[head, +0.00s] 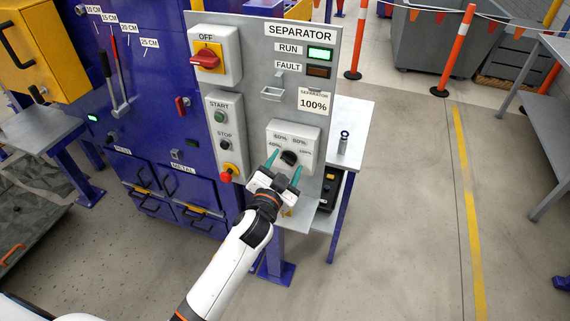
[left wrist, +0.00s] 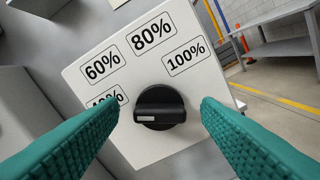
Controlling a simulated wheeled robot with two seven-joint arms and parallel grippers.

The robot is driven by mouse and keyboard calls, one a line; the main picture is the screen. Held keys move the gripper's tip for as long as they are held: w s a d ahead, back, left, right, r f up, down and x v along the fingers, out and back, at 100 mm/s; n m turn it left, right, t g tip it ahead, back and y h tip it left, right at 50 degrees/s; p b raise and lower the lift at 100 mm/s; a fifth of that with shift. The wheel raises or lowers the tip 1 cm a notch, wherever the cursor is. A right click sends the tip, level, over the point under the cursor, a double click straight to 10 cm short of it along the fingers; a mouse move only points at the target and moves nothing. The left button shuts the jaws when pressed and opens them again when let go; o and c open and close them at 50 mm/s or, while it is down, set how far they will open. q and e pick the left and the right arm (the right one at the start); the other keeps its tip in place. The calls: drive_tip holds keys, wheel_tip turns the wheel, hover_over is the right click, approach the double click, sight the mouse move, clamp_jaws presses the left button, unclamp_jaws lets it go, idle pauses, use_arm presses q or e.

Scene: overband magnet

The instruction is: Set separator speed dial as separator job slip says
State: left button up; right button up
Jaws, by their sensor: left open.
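The separator panel (head: 262,125) carries a white dial box (head: 308,136) with a black speed dial (head: 289,158). In the left wrist view the dial (left wrist: 160,107) has labels 40%, 60%, 80% and 100% around it. The white mark on its bar is at the left end, on the 40% side. The 40% label is partly hidden by a finger. The separator job slip (head: 313,102) reads 100%. My left gripper (head: 283,168) is open, its teal fingers on either side of the dial; contact cannot be told. My right gripper is not in view.
Above are a red OFF switch (head: 206,58), a lit green RUN lamp (head: 320,54) and a dark FAULT lamp (head: 318,72). A red stop button (head: 226,176) sits left of the dial. A small table (head: 352,112) stands right of the panel. Open floor lies beyond.

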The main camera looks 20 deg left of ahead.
use_arm(q)
drive_tip(key=c, duration=1)
drive_tip(key=shift+m, duration=0.4)
drive_tip(key=m+p, duration=0.1)
drive_tip(key=m, duration=0.3)
drive_tip(key=shift+m, duration=0.3)
drive_tip(key=m, duration=0.5)
drive_tip(key=shift+d+f+p, duration=0.1)
drive_tip(key=shift+f+p, duration=0.05)
drive_tip(key=shift+p, duration=0.15)
drive_tip(key=m+p, duration=0.1)
drive_tip(key=m, duration=0.5)
drive_tip(key=shift+f+m, duration=0.1)
drive_tip(key=shift+m, duration=0.3)
drive_tip(key=m+p, duration=0.2)
drive_tip(key=m, duration=0.4)
drive_tip(key=shift+f, duration=0.15)
drive_tip(key=shift+m, duration=0.4)
